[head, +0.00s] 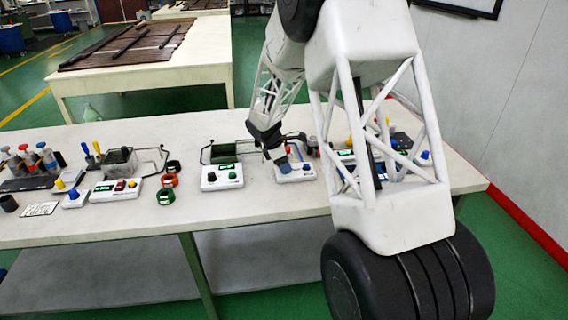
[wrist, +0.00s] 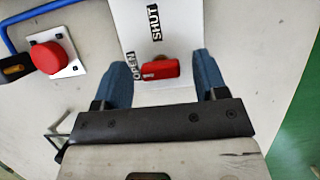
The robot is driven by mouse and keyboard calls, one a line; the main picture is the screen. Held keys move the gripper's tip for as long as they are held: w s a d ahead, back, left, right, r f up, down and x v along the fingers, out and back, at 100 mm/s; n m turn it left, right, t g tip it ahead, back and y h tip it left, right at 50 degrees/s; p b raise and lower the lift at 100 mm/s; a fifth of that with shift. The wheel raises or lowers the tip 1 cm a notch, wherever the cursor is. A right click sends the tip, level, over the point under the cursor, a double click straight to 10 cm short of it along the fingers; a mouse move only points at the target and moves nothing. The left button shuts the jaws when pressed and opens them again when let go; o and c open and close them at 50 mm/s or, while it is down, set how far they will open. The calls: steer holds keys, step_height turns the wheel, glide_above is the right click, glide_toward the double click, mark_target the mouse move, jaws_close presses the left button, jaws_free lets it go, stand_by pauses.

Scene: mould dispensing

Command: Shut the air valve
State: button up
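The air valve's red handle (wrist: 160,69) shows in the wrist view on a white panel (wrist: 165,38). The panel has a SHUT label (wrist: 155,22) above the handle and an OPEN label (wrist: 133,66) at its left end. The handle lies crosswise in the picture, its left end by OPEN. My gripper (wrist: 208,72) is open, with one blue finger on either side of the handle and a visible gap at each side. In the head view my gripper (head: 283,158) is low over the right part of the bench; the handle cannot be made out there.
A red button (wrist: 47,57) on a white plate is left of the valve in the wrist view, beside a blue tube (wrist: 40,12). In the head view a white control box (head: 222,178) stands left of my gripper. Green and orange rings (head: 166,200) lie farther left on the bench (head: 250,207).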

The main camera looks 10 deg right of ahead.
steer(key=c, duration=0.9)
steer(key=shift+m, duration=0.4)
steer(key=m+g, duration=0.1)
steer(key=m, duration=0.3)
steer(key=shift+w+g, duration=0.1)
steer(key=shift+g, duration=0.3)
steer(key=m+g+y, duration=0.1)
steer(key=m, duration=0.3)
steer(key=shift+m, duration=0.3)
steer(key=m+y, duration=0.1)
steer(key=m, duration=0.1)
steer(key=m+g, duration=0.1)
steer(key=m, duration=0.1)
steer(key=shift+w+d+r+m+g+y, duration=0.1)
steer(key=shift+d+m+g+y, duration=0.05)
steer(key=shift+m+g+y, duration=0.2)
steer(key=shift+m+y, duration=0.85)
steer(key=shift+m, duration=1.1)
steer(key=o, duration=0.9)
